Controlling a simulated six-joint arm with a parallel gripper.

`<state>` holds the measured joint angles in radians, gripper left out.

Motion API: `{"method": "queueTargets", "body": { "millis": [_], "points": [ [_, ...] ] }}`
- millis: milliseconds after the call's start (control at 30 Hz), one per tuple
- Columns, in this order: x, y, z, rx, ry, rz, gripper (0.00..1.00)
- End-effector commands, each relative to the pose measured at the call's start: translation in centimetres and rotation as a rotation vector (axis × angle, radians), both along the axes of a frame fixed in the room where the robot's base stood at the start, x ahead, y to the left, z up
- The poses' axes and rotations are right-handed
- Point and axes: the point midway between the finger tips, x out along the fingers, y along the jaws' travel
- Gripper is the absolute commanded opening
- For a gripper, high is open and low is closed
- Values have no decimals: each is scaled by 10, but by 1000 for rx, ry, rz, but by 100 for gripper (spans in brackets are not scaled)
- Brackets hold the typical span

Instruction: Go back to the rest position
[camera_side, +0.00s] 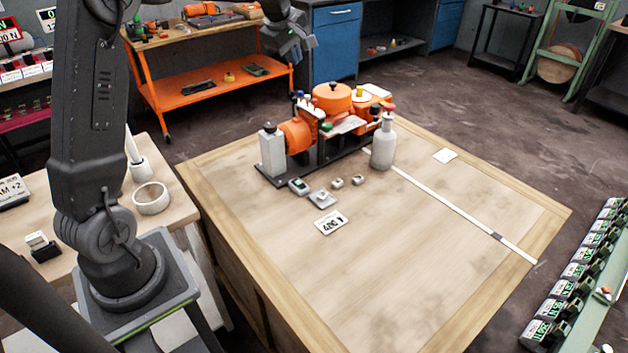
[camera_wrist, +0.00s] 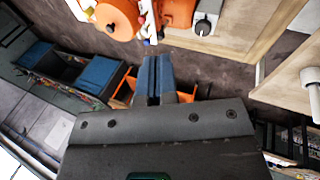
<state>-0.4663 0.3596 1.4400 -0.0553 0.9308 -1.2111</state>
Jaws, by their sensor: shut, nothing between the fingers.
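My gripper (camera_wrist: 153,65) is shut and empty in the wrist view, its two blue-grey fingers pressed together. In the side view my grey wrist and gripper (camera_side: 289,38) hang at the top edge, in the air behind the wooden table as seen there; the fingers are too small to make out. An orange machine (camera_side: 296,134) on a dark base stands on the wooden table (camera_side: 400,260), clear of my gripper. Its orange parts (camera_wrist: 118,20) also show at the top of the wrist view.
A grey-white bottle (camera_side: 384,143) stands beside the machine. Small blocks and a number card (camera_side: 331,222) lie in front of it. An orange workbench (camera_side: 190,60) and blue cabinets (camera_side: 337,45) stand behind. A rack of labelled boxes (camera_side: 572,270) is at right. The table's front is clear.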

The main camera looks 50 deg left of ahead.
Motion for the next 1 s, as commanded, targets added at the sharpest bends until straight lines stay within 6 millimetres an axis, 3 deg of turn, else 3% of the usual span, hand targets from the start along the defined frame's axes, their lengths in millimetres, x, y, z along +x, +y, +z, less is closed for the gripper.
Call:
{"method": "queueTargets", "body": {
  "millis": [33,233,367,500,600,733,833,1000],
  "points": [
    [-15,-28,15,38,2,-106,0],
    [-84,-113,39,186,26,-521,0],
    [-137,-158,41,288,35,-788,0],
    [-196,-196,30,404,39,-1072,0],
    [-234,-214,16,482,40,-1254,0],
    [-269,-228,-2,561,39,-1431,0],
    [-285,-233,-12,598,39,-1513,0],
    [-292,-235,-17,616,41,-1553,0]
  ]
}}
